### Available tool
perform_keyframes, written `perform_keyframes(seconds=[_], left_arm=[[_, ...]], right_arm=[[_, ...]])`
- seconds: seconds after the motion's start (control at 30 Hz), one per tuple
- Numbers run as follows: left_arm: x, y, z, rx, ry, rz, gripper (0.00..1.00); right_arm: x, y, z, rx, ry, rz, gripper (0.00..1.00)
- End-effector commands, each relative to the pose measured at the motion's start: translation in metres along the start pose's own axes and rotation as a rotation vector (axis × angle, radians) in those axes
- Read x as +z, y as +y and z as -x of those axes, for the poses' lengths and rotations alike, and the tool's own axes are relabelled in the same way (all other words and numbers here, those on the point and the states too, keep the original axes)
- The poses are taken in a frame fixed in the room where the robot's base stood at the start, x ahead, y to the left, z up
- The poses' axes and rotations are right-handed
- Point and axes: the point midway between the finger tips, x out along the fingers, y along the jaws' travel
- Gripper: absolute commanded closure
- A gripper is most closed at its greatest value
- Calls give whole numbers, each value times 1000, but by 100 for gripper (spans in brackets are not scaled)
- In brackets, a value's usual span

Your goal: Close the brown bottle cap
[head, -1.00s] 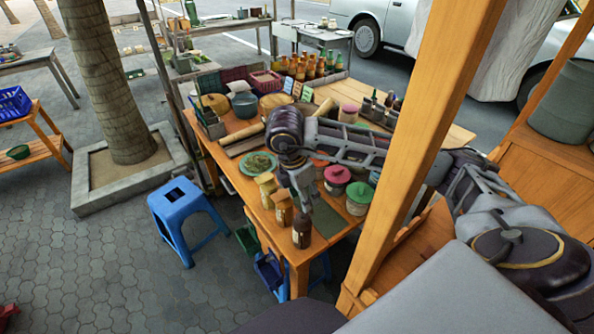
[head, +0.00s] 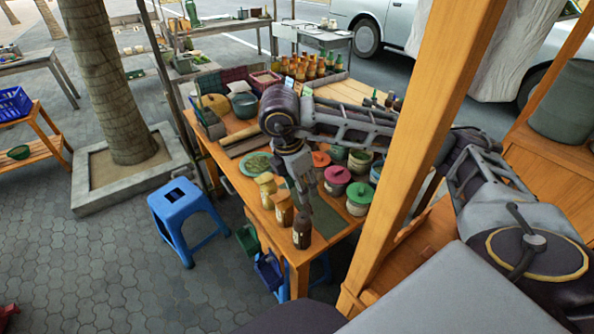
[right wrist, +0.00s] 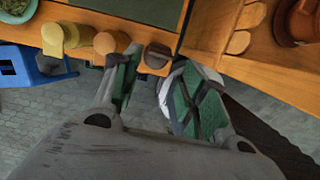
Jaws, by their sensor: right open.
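The dark brown bottle (head: 302,233) with a pale label stands upright at the near corner of the wooden table. Its brown cap (right wrist: 158,55) shows in the right wrist view, just beyond my fingers; whether it is fully closed cannot be told. My right gripper (head: 305,207) points down just above the bottle in the head view. In the right wrist view (right wrist: 160,82) it is open, its green-padded fingers spread on either side below the cap, with no grip on it. My left gripper is out of view.
A yellow-topped jar (head: 265,190) and an amber jar (head: 284,208) stand in a row with the bottle. Lidded pots (head: 337,178) are to the right. A wooden post (head: 425,140) rises in front of my right arm. A blue stool (head: 185,210) stands left.

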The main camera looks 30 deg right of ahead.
Motion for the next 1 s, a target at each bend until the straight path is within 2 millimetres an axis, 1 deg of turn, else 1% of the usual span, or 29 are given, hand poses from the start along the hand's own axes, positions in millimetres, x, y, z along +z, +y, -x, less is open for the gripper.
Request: perform_keyframes(seconds=[1.0], left_arm=[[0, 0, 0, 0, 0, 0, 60]], right_arm=[[0, 0, 47, 0, 0, 0, 57]])
